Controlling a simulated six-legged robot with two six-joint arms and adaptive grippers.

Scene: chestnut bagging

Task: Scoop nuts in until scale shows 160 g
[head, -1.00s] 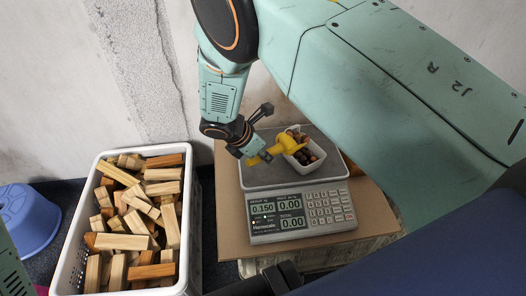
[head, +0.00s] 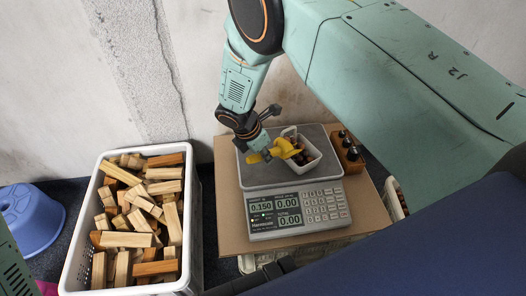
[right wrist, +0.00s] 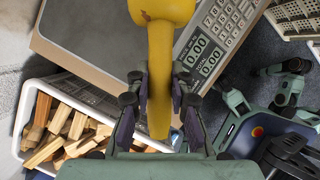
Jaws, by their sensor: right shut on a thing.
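A scale (head: 300,214) stands on a brown board, and its weight display reads 0.150. A white container (head: 311,161) with brown nuts (head: 291,134) sits on the scale's grey pan (head: 262,178). My right gripper (head: 262,150) is shut on a yellow scoop (head: 284,150), whose head is at the container's left side. Whether the scoop touches the container or holds nuts I cannot tell. In the right wrist view the fingers (right wrist: 158,98) clasp the scoop's handle (right wrist: 160,62). My left gripper is not in view.
A wooden block with dark weights (head: 347,152) stands right of the pan. A white crate (head: 78,238) full of wooden blocks is at the left. A blue stool (head: 28,218) stands at the far left. The brown board (head: 366,205) is bare at the right.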

